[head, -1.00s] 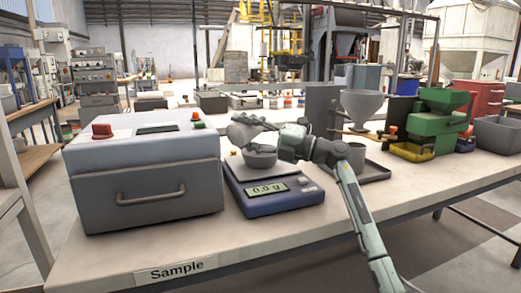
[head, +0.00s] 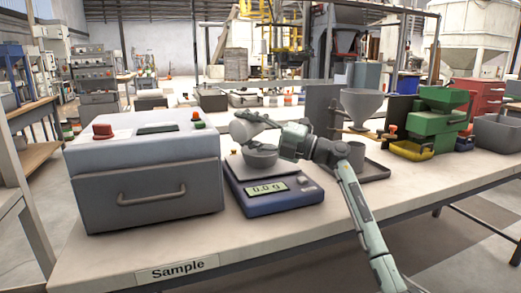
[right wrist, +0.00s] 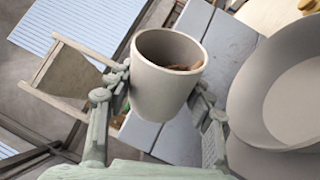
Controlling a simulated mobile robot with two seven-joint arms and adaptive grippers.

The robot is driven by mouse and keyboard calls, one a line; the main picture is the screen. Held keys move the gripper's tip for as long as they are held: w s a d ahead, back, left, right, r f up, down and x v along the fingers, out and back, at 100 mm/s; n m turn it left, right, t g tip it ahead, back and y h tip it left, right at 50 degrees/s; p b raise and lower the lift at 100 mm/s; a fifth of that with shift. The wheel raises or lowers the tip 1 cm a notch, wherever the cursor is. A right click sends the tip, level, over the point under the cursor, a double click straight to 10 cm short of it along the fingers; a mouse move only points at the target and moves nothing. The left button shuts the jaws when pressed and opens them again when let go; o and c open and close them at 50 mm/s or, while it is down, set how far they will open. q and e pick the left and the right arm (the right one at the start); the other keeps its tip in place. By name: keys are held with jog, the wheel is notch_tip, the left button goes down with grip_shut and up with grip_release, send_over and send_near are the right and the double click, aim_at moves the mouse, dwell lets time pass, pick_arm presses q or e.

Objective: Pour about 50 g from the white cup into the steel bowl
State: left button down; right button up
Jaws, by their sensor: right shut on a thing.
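The white cup (head: 241,132) is tilted above the steel bowl (head: 262,159), a little to its left in the head view. My right gripper (head: 257,122) is shut on the cup. In the right wrist view the cup (right wrist: 161,94) sits between the fingers, with brown material inside near its rim. The bowl (right wrist: 246,112) is beside the cup there; the part of its inside that shows looks empty. The bowl stands on a blue scale (head: 285,205), whose display reads 0.0 g. My left gripper is not in view.
A large grey machine (head: 145,180) with a handle and buttons stands just left of the scale. The table's front edge is clear.

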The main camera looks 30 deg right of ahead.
jog(key=shift+d+r+m, duration=0.15)
jog(key=shift+r+m, duration=0.15)
jog(key=shift+m, duration=0.4)
dwell(0.4)
jog(key=shift+t, duration=0.4)
jog(key=shift+w+d+r+m, duration=0.1)
jog(key=shift+m, duration=0.3)
jog(key=shift+r, duration=0.1)
jog(key=shift+d+r+m+t, duration=0.15)
jog(key=shift+m+t, duration=0.15)
jog(key=shift+m, duration=0.3)
jog(key=shift+h, duration=0.3)
jog(key=shift+d+m, duration=0.1)
jog(key=shift+m, duration=0.3)
jog(key=shift+f+t, duration=0.2)
jog(key=shift+t, duration=0.1)
